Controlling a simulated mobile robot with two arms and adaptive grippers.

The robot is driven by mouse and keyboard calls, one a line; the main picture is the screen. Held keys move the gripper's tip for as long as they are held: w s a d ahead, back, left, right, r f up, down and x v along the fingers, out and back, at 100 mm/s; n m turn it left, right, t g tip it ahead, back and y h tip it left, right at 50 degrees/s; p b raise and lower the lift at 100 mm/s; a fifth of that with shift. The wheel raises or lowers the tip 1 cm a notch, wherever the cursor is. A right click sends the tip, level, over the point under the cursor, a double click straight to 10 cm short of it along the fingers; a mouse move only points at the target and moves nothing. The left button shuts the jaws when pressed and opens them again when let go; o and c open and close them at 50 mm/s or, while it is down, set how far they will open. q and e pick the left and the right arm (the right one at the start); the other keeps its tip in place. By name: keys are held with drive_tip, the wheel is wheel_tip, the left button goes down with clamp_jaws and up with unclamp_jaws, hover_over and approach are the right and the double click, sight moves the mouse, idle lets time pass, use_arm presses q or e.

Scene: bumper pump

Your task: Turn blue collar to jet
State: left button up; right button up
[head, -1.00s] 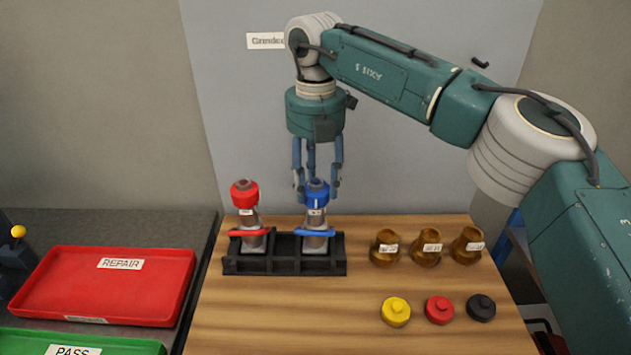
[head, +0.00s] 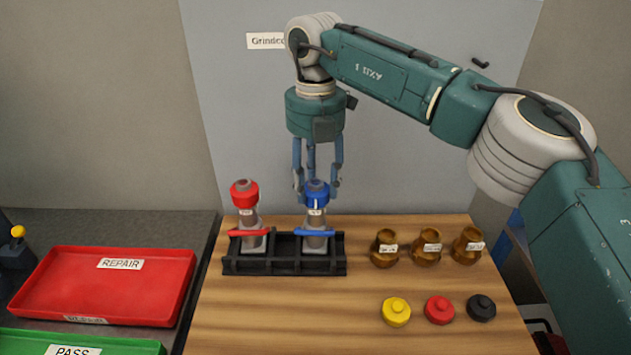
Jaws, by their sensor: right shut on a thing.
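The blue collar (head: 317,200) sits on top of the upright nozzle with the blue lever (head: 314,233), in the right part of a black rack (head: 285,266). A small white label shows on the collar's front. My right gripper (head: 318,192) points straight down from above and is shut on the blue collar; its fingertips are partly hidden behind it. A second nozzle with a red collar (head: 244,194) and red lever stands upright in the rack to the left. My left gripper is not in view.
Several brass pieces, including one (head: 385,248) near the rack, stand right of it. Yellow (head: 396,312), red (head: 439,310) and black (head: 481,307) caps lie in front. A red REPAIR tray (head: 110,285) and green PASS tray (head: 30,345) lie left.

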drive_tip(key=o, duration=1.1)
drive_tip(key=shift+o, duration=0.2)
wheel_tip(320, 180, up, 12)
drive_tip(key=shift+s, duration=0.1)
